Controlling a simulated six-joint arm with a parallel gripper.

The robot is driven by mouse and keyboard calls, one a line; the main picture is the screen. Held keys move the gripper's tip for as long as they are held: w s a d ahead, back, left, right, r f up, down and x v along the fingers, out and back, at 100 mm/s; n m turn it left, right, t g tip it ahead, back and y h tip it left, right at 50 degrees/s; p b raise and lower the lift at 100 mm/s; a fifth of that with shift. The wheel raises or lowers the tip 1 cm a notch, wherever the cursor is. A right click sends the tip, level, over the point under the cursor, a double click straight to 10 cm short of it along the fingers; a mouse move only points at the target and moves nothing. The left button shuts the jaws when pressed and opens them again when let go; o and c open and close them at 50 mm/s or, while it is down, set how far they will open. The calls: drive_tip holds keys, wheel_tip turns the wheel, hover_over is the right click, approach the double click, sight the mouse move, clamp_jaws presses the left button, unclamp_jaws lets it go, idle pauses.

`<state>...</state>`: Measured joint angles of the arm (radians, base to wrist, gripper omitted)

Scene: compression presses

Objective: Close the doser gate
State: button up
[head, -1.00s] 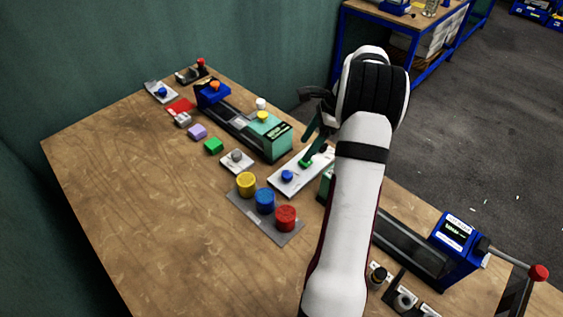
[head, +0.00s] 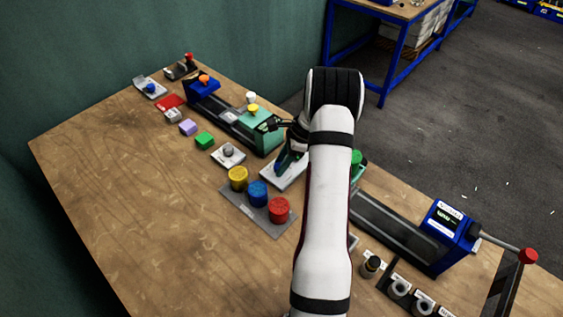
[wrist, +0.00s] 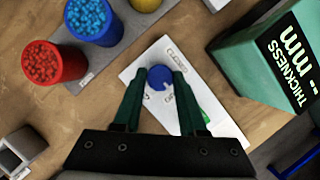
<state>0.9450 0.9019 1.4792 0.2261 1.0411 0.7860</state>
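A white plate (wrist: 205,115) lies flat on the bench and carries a round blue knob (wrist: 160,77). Lettering that reads like "CLOSED" shows beside the knob; other lettering is partly hidden by a finger. A green part on the plate (wrist: 205,117) shows past the right finger. My gripper (wrist: 160,80) points down over the plate, its two green fingers apart with the knob between their tips in the wrist view. I cannot tell whether the tips touch the knob. In the head view my gripper (head: 288,165) hides the knob and part of the plate (head: 270,178).
Yellow (head: 238,177), blue (head: 257,193) and red (head: 279,209) pellet cups stand on a grey strip beside the plate. A green thickness unit (wrist: 270,65) stands close by. A blue press (head: 450,230) is at the right.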

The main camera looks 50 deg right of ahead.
clamp_jaws()
drive_tip(key=shift+n, duration=0.3)
drive_tip(key=n+g+y, duration=0.1)
drive_tip(key=n, duration=0.2)
drive_tip(key=shift+w+n, duration=0.15)
drive_tip(key=shift+n, duration=0.15)
drive_tip(key=n+g, duration=0.2)
drive_tip(key=n, duration=0.2)
drive_tip(key=shift+w+d+n, duration=0.1)
drive_tip(key=shift+w+n, duration=0.05)
drive_tip(key=shift+n, duration=0.15)
drive_tip(key=n+g, duration=0.1)
drive_tip(key=n, duration=0.3)
drive_tip(key=shift+w+g, duration=0.1)
drive_tip(key=shift+g, duration=0.3)
drive_tip(key=shift+n+g+h, duration=0.4)
drive_tip(key=shift+n+g, duration=0.4)
drive_tip(key=shift+n, duration=1.7)
